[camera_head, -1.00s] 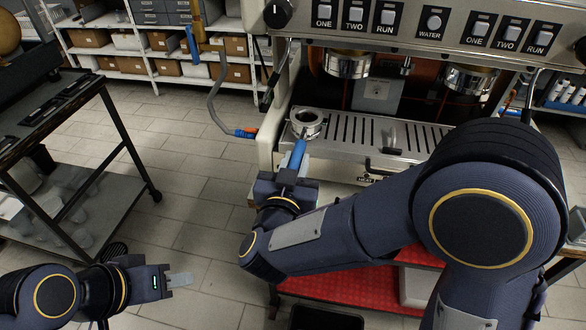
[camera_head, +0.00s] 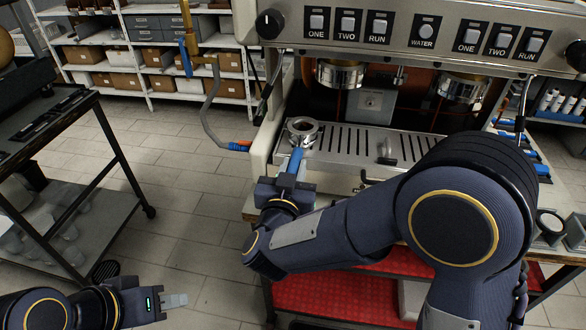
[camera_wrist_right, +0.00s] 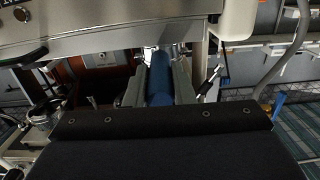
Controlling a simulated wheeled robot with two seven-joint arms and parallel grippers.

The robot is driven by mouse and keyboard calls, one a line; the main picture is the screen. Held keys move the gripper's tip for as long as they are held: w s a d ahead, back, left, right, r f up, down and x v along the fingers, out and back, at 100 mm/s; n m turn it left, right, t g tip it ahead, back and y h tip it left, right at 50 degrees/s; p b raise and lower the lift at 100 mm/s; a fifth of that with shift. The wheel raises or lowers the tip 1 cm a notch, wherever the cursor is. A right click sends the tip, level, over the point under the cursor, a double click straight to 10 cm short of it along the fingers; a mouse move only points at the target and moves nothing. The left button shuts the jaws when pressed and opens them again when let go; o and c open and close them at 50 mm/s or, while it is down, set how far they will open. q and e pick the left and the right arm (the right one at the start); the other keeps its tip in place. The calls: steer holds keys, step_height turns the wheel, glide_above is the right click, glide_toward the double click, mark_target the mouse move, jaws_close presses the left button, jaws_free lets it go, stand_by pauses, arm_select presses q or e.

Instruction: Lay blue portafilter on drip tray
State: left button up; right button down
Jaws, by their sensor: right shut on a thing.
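The blue portafilter (camera_head: 303,131) has a round metal head and a blue handle. Its head is over the left end of the slotted drip tray (camera_head: 350,141); I cannot tell whether it touches the tray. My right gripper (camera_head: 291,173) is shut on the blue handle, just in front of the tray's left front edge. In the right wrist view the blue handle (camera_wrist_right: 159,80) lies between the two fingers, and the head is mostly hidden. My left gripper (camera_head: 176,300) is empty at the lower left, far from the machine; its finger gap does not show clearly.
The coffee machine's button panel (camera_head: 420,30) overhangs the tray, with two metal group heads (camera_head: 340,74) below it. A steam hose (camera_head: 212,110) hangs left of the machine. A dark cart (camera_head: 60,150) stands at the left. My right arm hides the tray's right front.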

steer(key=c, duration=1.2)
jaws_free()
steer(key=shift+c, duration=0.2)
steer(key=shift+o, duration=0.5)
steer(key=shift+s+f, duration=0.1)
steer(key=shift+s, duration=0.05)
steer(key=s+a+b, duration=0.1)
steer(key=s+b, duration=0.1)
steer(key=s, duration=0.4)
steer(key=d+r+n+g+y, duration=0.1)
steer(key=d+r+g+y, duration=0.25)
steer(key=d+y, duration=0.5)
steer(key=s+d+f+g, duration=0.4)
steer(key=s+d+f, duration=0.1)
steer(key=s, duration=0.5)
steer(key=s+d+f+g+h, duration=0.1)
steer(key=s+d+f+g, duration=0.3)
steer(key=s+d, duration=0.3)
steer(key=s, duration=0.2)
steer(key=shift+s+d+f, duration=0.15)
steer(key=shift+s+f, duration=0.25)
